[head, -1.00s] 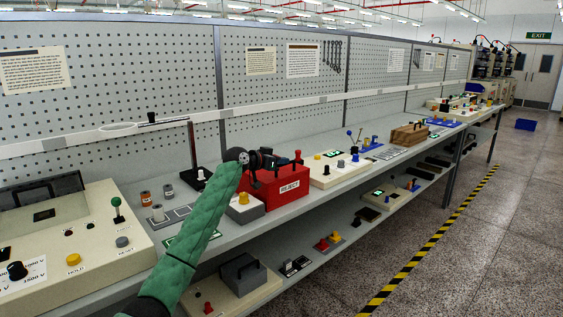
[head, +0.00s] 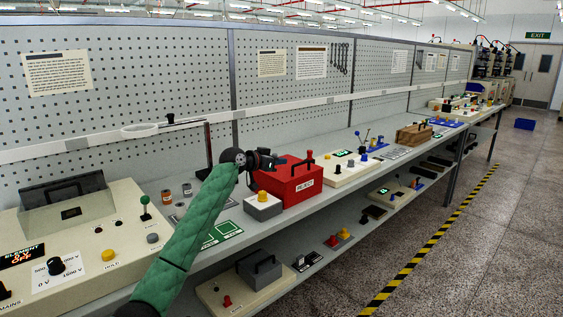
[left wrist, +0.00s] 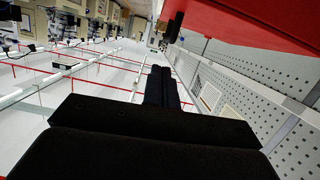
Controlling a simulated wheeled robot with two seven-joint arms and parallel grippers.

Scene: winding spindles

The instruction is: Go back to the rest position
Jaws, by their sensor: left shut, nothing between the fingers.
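My left arm, in a green sleeve, reaches in from the lower left of the head view. My left gripper (head: 277,162) is beside the red REJECT box (head: 300,187), at its near left upper edge. I cannot tell whether they touch. In the left wrist view the black fingers (left wrist: 161,88) lie together with nothing between them. A red surface (left wrist: 250,20), which looks like the box, fills the top right of that view. My right gripper is not in view.
A control panel (head: 100,235) with knobs and a green lever is at the left. A magnifier stand (head: 208,145) rises behind the arm.

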